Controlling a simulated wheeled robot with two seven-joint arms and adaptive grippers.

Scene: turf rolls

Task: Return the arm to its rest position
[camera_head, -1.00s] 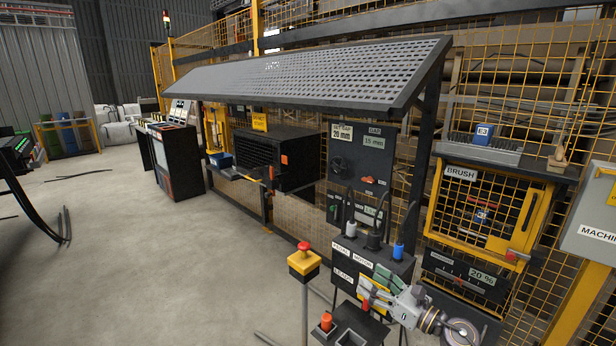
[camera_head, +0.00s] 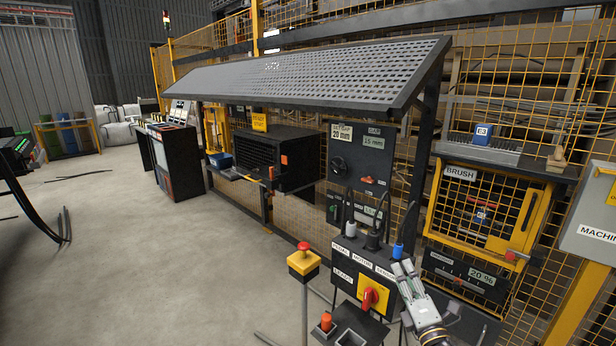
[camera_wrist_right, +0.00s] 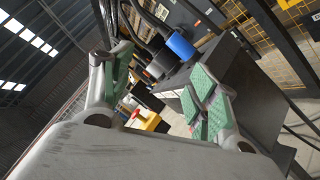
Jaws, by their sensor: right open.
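My right gripper (camera_head: 404,268) is at the lower right in the head view, fingers pointing up, beside the right edge of the black control box (camera_head: 341,262). In the right wrist view my right gripper (camera_wrist_right: 165,82) has its green-padded fingers spread apart with nothing between them. A red rotary handle (camera_head: 369,298) on a yellow plate sits on the front of the box, to the left of the gripper and apart from it. A blue plug (camera_head: 398,251) with a cable stands on the box just above the fingertips; it also shows in the right wrist view (camera_wrist_right: 180,45). My left gripper is out of view.
A yellow post box with a red emergency button (camera_head: 304,255) stands left of the control box. An orange-red button (camera_head: 326,321) is on a dark shelf below. The brush cage (camera_head: 481,210) is at right. Open concrete floor (camera_head: 170,270) lies at left.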

